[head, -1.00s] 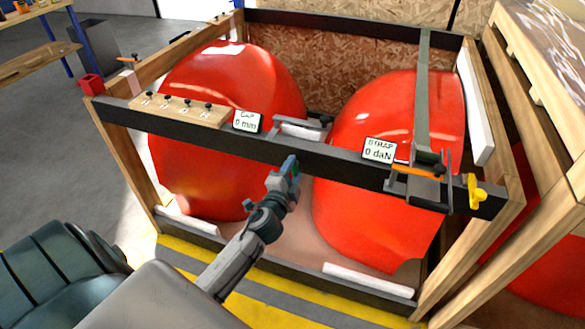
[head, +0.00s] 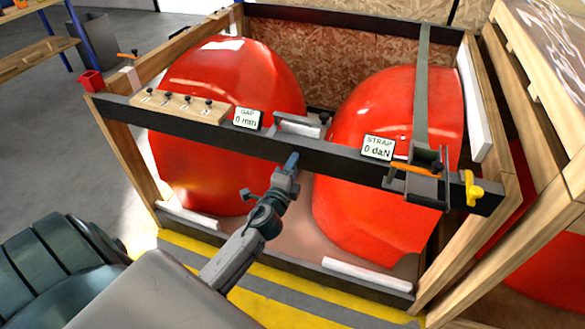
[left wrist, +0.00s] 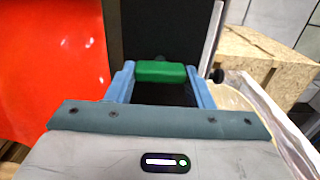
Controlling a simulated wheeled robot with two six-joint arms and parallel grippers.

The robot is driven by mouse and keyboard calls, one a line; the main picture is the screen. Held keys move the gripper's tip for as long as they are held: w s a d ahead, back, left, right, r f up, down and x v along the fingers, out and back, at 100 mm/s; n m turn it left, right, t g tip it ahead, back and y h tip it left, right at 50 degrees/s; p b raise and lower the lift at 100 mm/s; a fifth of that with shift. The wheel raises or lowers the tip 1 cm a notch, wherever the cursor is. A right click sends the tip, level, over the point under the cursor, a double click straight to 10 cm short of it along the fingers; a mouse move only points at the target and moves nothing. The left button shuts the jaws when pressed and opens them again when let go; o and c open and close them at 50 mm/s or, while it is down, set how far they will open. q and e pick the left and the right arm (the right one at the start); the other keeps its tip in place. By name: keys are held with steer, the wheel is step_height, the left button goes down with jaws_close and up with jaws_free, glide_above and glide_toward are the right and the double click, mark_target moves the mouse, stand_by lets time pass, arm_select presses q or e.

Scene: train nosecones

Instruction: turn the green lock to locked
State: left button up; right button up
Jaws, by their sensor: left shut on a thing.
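The green lock (left wrist: 160,72) shows in the left wrist view as a short green bar, lying crosswise in front of a dark beam. My left gripper (left wrist: 159,82) has its two blue fingers at the bar's two ends and is shut on it. In the head view the left gripper (head: 290,164) reaches up to the dark front beam (head: 335,160) of the crate, between two red domes. The green bar cannot be made out in the head view. My right gripper is not in view.
Red nosecones, one left (head: 225,95) and one right (head: 370,205), stand in a wooden crate. The beam carries a gap display (head: 247,118), a strap display (head: 378,148), a knob board (head: 180,105), an orange-handled ratchet (head: 415,172) and a yellow knob (head: 473,189). Striped floor lies in front.

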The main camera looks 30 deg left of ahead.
arm_select(q)
steer(key=shift+f, duration=0.1)
steer(key=o, duration=1)
steer(key=shift+c, duration=0.2)
steer(key=b+v, duration=0.2)
steer(key=v, duration=0.9)
steer(key=shift+b, duration=0.35)
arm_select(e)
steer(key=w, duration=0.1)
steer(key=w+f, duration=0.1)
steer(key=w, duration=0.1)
arm_select(q)
steer(key=shift+a, duration=0.1)
